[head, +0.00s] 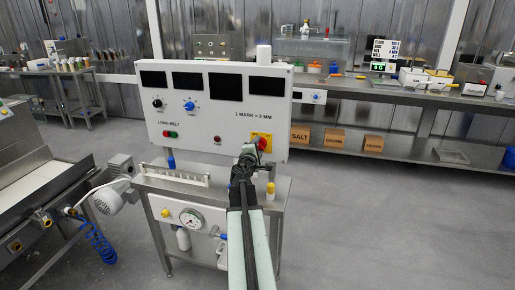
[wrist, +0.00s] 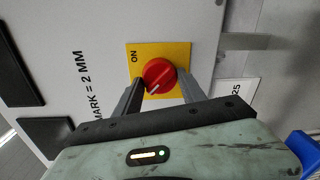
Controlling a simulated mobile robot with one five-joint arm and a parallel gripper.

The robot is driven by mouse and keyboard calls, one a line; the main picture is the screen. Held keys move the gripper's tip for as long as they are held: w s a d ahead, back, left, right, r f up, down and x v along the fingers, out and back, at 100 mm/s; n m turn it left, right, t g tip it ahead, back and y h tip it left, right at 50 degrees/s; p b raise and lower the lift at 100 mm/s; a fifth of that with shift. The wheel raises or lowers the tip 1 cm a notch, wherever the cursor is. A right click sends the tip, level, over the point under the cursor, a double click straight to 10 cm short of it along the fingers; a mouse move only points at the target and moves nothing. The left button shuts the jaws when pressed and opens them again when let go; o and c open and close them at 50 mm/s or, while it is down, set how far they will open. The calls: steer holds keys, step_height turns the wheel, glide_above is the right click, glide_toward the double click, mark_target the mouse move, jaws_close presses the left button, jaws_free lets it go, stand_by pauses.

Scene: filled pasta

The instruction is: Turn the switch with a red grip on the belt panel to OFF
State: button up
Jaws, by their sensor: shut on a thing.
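The switch's red grip (wrist: 158,75) is a round red knob on a yellow plate (wrist: 182,48) in the wrist view. A white mark on the knob points to the picture's lower left. The word ON is printed on the plate left of the knob; no OFF label is visible. My gripper (wrist: 160,84) has one finger on each side of the knob and is shut on it. In the head view the red grip (head: 263,143) shows at the lower right of the white belt panel (head: 225,125), partly behind my gripper (head: 247,150).
The panel also carries a black knob (head: 157,103), a blue knob (head: 189,105) and small buttons. A yellow-topped post (head: 270,189) stands right of my arm. A white rack (head: 172,175) lies on the bench below the panel. The floor at right is clear.

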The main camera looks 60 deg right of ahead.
steer(key=o, duration=1.4)
steer(key=shift+s+d, duration=0.1)
steer(key=shift+c, duration=0.2)
steer(key=v, duration=0.7)
steer(key=shift+a, duration=0.4)
steer(key=shift+s, duration=0.15)
